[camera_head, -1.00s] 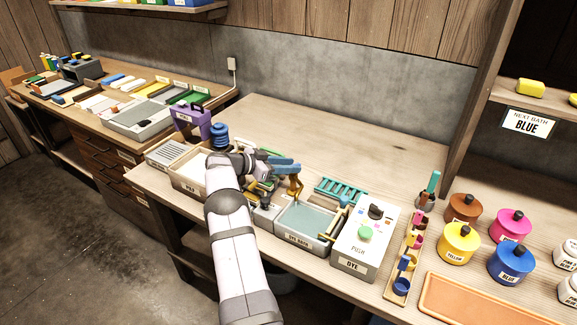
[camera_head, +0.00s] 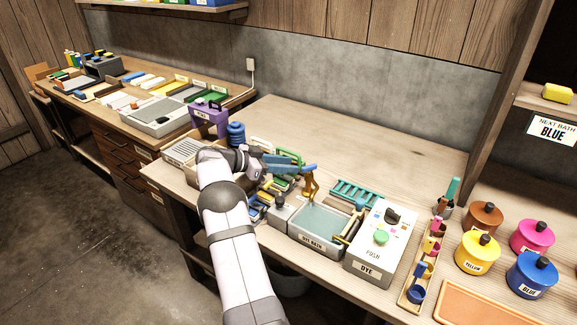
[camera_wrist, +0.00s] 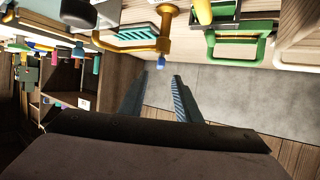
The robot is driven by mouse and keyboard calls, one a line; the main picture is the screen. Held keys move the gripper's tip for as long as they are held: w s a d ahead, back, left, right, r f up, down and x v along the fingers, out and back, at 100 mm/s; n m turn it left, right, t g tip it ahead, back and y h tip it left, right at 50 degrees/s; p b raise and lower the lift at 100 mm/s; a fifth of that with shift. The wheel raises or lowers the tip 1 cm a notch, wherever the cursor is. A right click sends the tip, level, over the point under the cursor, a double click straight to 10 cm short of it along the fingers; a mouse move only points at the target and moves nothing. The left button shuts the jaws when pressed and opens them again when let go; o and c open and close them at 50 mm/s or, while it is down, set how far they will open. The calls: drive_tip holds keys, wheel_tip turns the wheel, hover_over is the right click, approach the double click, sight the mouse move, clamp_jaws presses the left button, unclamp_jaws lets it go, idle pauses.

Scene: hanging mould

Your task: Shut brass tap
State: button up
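The brass tap (camera_head: 311,184) stands at the back of the dye bath (camera_head: 329,247). It also shows in the wrist view (camera_wrist: 164,28), as a brass post and arm with a small blue end piece (camera_wrist: 160,62). My gripper (camera_head: 300,167) is at the tap's upper part in the head view, with its blue fingers partly overlapping it. In the wrist view my gripper (camera_wrist: 161,75) has its two fingers apart and empty, with the blue end piece just beyond the gap between their tips. I cannot tell whether they touch the tap.
The white dye box (camera_head: 382,250) with its green push button (camera_head: 381,237) stands right of the bath. A teal rack (camera_head: 355,192) lies behind it. A purple holder (camera_head: 209,117) and blue stacked item (camera_head: 236,133) stand left. The bench behind is clear.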

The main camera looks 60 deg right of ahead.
sight(310, 166)
drive_tip(key=shift+o, duration=0.7)
drive_tip(key=o, duration=0.5)
drive_tip(key=shift+d, duration=0.1)
drive_tip(key=shift+o, duration=0.9)
drive_tip(key=shift+d, duration=0.25)
drive_tip(key=s+d+n+t+b, duration=0.2)
drive_tip(key=d+n+t+b, duration=0.2)
drive_tip(key=d+n+t, duration=0.7)
drive_tip(key=s+a+n+t+y+b, duration=0.5)
drive_tip(key=s+a+n+t+b, duration=0.25)
drive_tip(key=s+a, duration=0.2)
drive_tip(key=shift+m, duration=0.25)
drive_tip(key=shift+s+d+p+x, duration=0.15)
drive_tip(key=shift+p+x, duration=0.45)
drive_tip(key=shift+x, duration=0.65)
drive_tip(key=shift+d+p+x, duration=0.15)
drive_tip(key=shift+p+x, duration=0.4)
drive_tip(key=shift+x, duration=0.75)
drive_tip(key=shift+s+d+p+x, duration=0.15)
drive_tip(key=shift+p+x, duration=0.45)
drive_tip(key=shift+x, duration=0.65)
